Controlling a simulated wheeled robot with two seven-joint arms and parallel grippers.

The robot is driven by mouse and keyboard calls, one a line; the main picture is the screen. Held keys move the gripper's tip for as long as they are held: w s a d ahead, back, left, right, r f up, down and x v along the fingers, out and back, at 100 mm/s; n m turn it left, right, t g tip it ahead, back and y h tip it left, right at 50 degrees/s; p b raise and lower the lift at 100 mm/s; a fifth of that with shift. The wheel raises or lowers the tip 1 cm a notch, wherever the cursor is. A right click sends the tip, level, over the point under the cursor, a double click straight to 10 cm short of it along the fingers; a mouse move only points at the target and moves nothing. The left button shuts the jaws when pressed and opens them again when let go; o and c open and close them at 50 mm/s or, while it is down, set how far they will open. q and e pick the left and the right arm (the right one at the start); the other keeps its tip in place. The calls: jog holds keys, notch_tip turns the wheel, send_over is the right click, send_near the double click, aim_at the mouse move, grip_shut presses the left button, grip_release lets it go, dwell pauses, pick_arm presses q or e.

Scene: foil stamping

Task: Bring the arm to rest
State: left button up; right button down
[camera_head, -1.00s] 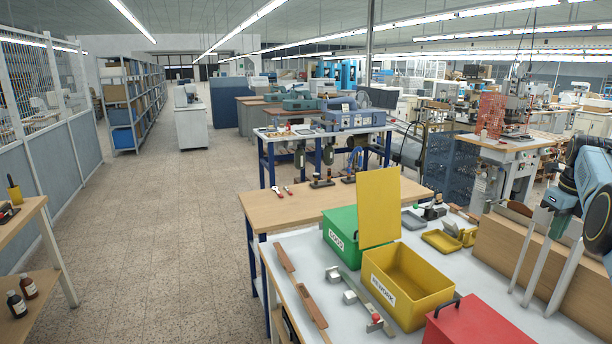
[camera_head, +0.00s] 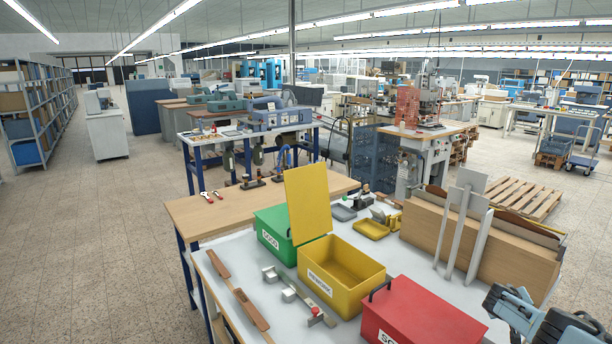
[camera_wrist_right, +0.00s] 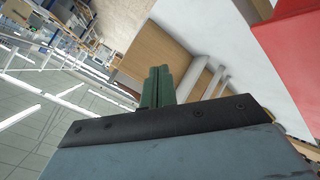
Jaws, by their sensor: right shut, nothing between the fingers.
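My right gripper (camera_wrist_right: 158,73) is shut and empty in the wrist view; its green fingers lie side by side. My right arm (camera_head: 545,322) shows at the bottom right corner of the head view, near the front right of the white table (camera_head: 240,273). The gripper's fingers cannot be made out there. My left gripper is not in view.
The table holds a green box (camera_head: 277,229), an open yellow box (camera_head: 316,291), a red box (camera_head: 424,318) and a wooden rack (camera_head: 500,257) with grey upright plates. The red box is close to my right arm. Open floor (camera_head: 90,230) lies left.

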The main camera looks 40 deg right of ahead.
jog(key=s+a+f+n+t+y, duration=0.2)
jog(key=s+a+f+n, duration=0.2)
jog(key=s+f+n, duration=0.7)
jog(key=s+a+f+n+y, duration=0.1)
jog(key=s+a+f+n, duration=0.15)
jog(key=a+f, duration=0.55)
jog(key=s+a+f+m+y, duration=0.1)
jog(key=s+a+f, duration=0.1)
jog(key=a+f, duration=0.35)
jog(key=s+a+f+g+y, duration=0.1)
jog(key=a+f+y, duration=0.1)
jog(key=a, duration=0.6)
jog(key=s+a+f+m+y, duration=0.1)
jog(key=s+a+f, duration=0.15)
jog(key=a, duration=0.45)
jog(key=a+f+m+y, duration=0.1)
jog(key=a+f+y, duration=0.15)
jog(key=a, duration=1.15)
jog(key=a+f+m+y, duration=0.1)
jog(key=a+f, duration=0.3)
jog(key=a, duration=1)
notch_tip(320, 180, down, 18)
jog(key=s+a+b, duration=0.1)
jog(key=b, duration=1.7)
jog(key=shift+a+f, duration=0.2)
jog(key=shift+a, duration=0.1)
jog(key=shift+y, duration=0.25)
jog(key=shift+w+n, duration=0.1)
jog(key=shift+n, duration=0.15)
